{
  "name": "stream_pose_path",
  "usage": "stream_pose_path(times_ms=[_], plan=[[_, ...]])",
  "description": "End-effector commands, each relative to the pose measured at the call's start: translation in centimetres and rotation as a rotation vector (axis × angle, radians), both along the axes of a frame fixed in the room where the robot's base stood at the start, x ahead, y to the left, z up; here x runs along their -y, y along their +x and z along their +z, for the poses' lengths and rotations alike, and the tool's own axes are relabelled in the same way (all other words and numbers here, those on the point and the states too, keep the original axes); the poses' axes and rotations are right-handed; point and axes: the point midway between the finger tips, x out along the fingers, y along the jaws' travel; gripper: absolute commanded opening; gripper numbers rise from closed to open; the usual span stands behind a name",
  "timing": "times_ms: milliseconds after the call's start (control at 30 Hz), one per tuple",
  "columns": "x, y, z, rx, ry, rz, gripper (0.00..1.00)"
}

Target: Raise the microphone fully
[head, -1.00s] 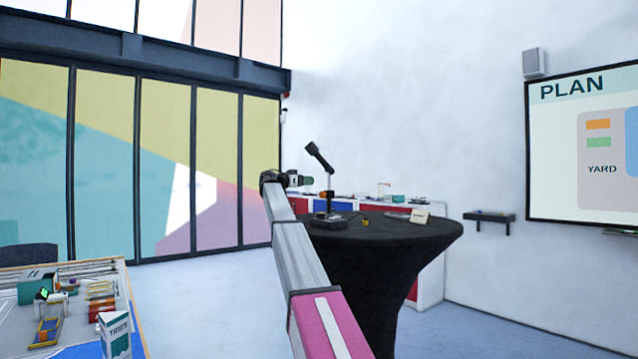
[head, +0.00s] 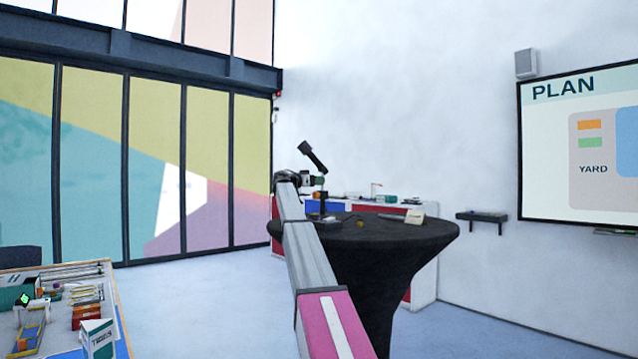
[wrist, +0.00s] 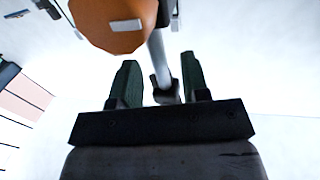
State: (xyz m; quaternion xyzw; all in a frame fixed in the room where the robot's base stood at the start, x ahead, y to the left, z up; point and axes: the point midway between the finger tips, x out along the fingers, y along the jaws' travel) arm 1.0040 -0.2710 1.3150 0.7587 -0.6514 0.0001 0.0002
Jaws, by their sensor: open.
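The black microphone (head: 312,157) tilts up to the left on a thin stand whose base rests on the round black table (head: 400,245). My gripper (head: 320,181) is at the stand, just below the microphone head, and overlaps the post in the head view. In the wrist view my gripper (wrist: 159,62) has its two dark green fingers apart. The pale stand post (wrist: 158,55) runs between them, ending in a dark piece. A large orange part (wrist: 115,25) with a pale mark sits at the post, beyond the fingers. Whether the fingers touch the post is unclear.
A small yellow item (head: 361,223) and a pale card (head: 414,217) lie on the table. A white and red counter (head: 425,270) stands behind. A worktable (head: 122,322) with models is at lower left. Floor between is clear.

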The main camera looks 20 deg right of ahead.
Motion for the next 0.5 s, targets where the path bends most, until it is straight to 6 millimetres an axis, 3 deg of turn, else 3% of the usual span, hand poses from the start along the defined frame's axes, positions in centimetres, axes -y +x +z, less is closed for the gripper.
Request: stream_pose_path(times_ms=[400,467,500], plan=[[0.81,0.11,0.00,0.000,0.000,0.000,0.42],[0.80,0.11,0.00,0.000,0.000,0.000,0.26],[0.80,0.11,0.00,0.000,0.000,0.000,0.13]])
